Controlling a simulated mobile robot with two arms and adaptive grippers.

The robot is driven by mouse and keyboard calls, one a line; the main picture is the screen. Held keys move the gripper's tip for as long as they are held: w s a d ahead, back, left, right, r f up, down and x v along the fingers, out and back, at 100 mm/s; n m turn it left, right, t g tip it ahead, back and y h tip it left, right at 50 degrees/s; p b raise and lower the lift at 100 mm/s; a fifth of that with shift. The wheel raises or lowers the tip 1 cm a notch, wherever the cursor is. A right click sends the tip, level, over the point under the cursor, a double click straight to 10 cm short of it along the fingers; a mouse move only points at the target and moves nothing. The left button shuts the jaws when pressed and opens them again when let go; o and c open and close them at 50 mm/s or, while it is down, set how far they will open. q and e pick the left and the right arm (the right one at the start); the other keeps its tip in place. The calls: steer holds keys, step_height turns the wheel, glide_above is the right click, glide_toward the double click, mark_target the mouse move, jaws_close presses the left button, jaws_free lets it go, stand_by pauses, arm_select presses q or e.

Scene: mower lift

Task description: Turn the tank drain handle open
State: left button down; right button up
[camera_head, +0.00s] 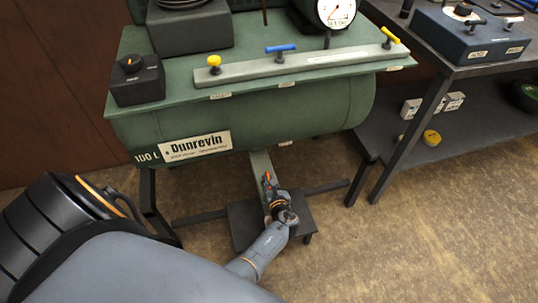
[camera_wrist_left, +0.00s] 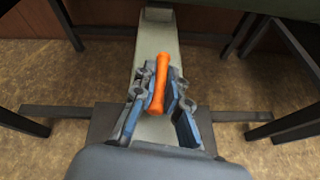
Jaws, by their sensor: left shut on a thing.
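The green tank (camera_head: 300,115) labelled "100 L Dunrevin" stands on dark legs. Below it a grey-green post (camera_head: 259,165) runs down to a dark base plate (camera_head: 243,222). The drain handle is a small orange bar (camera_head: 268,180) in front of this post. In the left wrist view the orange handle (camera_wrist_left: 160,76) stands lengthwise, its upper end tilted slightly right. My left gripper (camera_head: 272,188) is shut on it, with blue-grey finger pads on both sides in the left wrist view (camera_wrist_left: 160,88). The valve body behind the handle is hidden. My right gripper is not in view.
A dark bench (camera_head: 455,72) with a lower shelf stands at right. Tank legs flank my left gripper.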

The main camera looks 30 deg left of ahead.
arm_select(q)
steer(key=c, duration=1.4)
jaws_free()
steer(key=shift+s, duration=0.1)
steer(key=shift+o, duration=0.2)
